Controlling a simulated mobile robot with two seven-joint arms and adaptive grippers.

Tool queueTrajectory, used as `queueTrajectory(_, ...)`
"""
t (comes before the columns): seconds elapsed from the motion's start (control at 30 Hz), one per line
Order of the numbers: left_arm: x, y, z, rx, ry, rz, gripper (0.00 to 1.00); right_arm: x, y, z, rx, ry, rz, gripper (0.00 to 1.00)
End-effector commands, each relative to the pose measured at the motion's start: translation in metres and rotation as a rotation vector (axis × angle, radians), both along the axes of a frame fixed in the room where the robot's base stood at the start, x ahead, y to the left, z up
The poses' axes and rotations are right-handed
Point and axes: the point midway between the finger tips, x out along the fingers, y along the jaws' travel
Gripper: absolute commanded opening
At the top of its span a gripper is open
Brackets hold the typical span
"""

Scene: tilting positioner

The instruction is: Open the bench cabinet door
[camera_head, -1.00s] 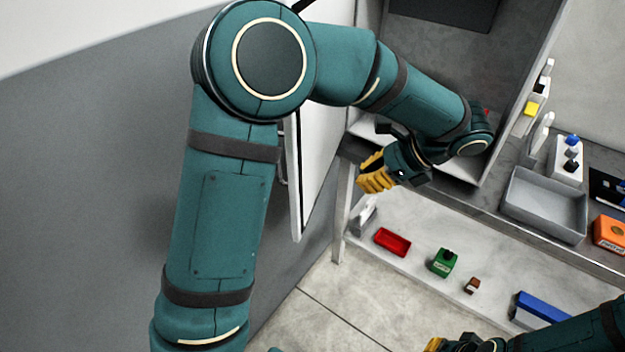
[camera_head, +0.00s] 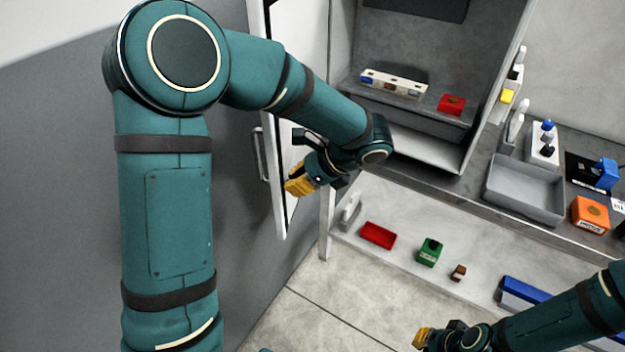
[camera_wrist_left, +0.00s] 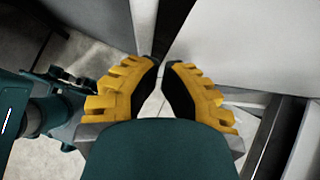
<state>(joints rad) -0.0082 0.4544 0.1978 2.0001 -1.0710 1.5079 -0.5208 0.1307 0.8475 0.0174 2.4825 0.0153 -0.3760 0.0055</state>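The bench cabinet door (camera_head: 300,95) is a white panel standing swung out at the left of the cabinet, with a bar handle (camera_head: 262,155) on its outer face. The cabinet interior (camera_head: 405,60) is exposed. My left gripper (camera_head: 298,187) is in front of the door's inner face, near its lower part; I cannot tell whether it touches. In the left wrist view its yellow fingers (camera_wrist_left: 160,66) have a narrow gap between their tips, with nothing held. My right gripper (camera_head: 421,338) is low near the bottom edge, away from the door; its finger gap is unclear.
Inside the cabinet are a marked strip (camera_head: 394,83) and a red block (camera_head: 452,104). A grey tray (camera_head: 525,192) is on the bench at right. A grey wall is left of the door.

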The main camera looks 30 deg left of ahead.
Motion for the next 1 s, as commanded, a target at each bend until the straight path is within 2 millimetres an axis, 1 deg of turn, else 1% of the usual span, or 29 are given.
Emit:
queueTrajectory(0.1, -0.002, 0.005, 0.000, 0.000, 0.001, 0.001, 0.00, 0.000, 0.000, 0.000, 0.000, 0.000, 0.000, 0.00)
queueTrajectory(0.43, -0.002, 0.006, 0.000, 0.000, 0.001, 0.000, 0.00, 0.000, 0.000, 0.000, 0.000, 0.000, 0.000, 0.00)
queueTrajectory(0.53, -0.003, 0.013, 0.000, 0.001, 0.000, -0.010, 0.00, 0.000, 0.000, 0.000, 0.000, 0.000, 0.000, 0.00)
queueTrajectory(0.57, -0.004, 0.017, 0.001, 0.002, -0.002, -0.018, 0.00, 0.000, 0.000, 0.001, 0.000, 0.000, 0.000, 0.00)
queueTrajectory(0.67, -0.010, 0.041, 0.001, 0.002, -0.004, -0.059, 0.00, 0.000, 0.000, 0.001, 0.000, 0.000, 0.000, 0.00)
queueTrajectory(0.8, -0.018, 0.081, 0.001, 0.002, -0.001, -0.123, 0.00, 0.000, 0.000, 0.004, 0.001, 0.000, 0.000, 0.00)
queueTrajectory(0.9, -0.021, 0.105, 0.001, 0.000, -0.001, -0.131, 0.00, 0.000, 0.000, 0.006, 0.001, 0.000, 0.000, 0.00)
queueTrajectory(1.0, -0.022, 0.122, 0.000, 0.000, 0.001, -0.134, 0.00, 0.000, 0.000, 0.007, 0.002, 0.000, 0.000, 0.00)
